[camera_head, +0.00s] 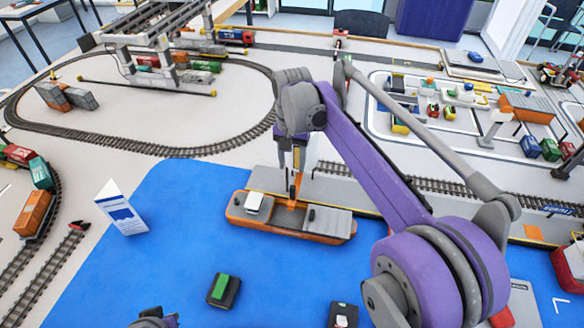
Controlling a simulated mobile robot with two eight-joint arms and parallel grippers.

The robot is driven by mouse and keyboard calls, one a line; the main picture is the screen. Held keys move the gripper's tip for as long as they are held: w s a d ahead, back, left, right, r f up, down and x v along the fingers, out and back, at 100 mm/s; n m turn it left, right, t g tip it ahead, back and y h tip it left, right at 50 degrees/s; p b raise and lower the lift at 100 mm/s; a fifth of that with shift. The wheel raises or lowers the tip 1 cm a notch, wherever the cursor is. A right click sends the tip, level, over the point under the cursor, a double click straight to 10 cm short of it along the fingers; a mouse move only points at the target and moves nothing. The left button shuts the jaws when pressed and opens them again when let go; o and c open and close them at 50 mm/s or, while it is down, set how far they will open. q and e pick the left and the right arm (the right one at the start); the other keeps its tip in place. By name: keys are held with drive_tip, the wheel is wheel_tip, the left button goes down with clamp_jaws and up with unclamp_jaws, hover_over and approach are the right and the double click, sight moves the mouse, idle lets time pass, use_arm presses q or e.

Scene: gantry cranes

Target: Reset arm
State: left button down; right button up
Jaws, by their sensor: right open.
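My right arm, purple and grey, reaches in from the lower right. Its gripper (291,160) points down above an orange ship (285,231) and is open, with nothing seen between its fingers. The ship carries a white block and a grey deck and sits on the blue mat (180,210) along the grey quay. The arm hides part of the quay behind it. A small grey and purple piece of my own body shows at the bottom edge. My left gripper does not show.
A white folded card (122,210) stands on the mat's left part. A black block with a green top (223,290) lies in front of the ship. A grey gantry crane (150,45) stands over the oval track at the back left. Railway track runs behind the quay.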

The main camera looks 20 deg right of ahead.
idle(0.4)
drive_tip(key=s+f+n+t+p, duration=0.1)
drive_tip(key=s+f+n+t, duration=0.1)
drive_tip(key=s, duration=1)
drive_tip(key=s+f+n+t, duration=0.3)
drive_tip(key=s+f, duration=0.3)
drive_tip(key=s, duration=0.7)
drive_tip(key=shift+d+f+n+p, duration=0.15)
drive_tip(key=shift+n+p, duration=0.2)
drive_tip(key=shift+n, duration=0.35)
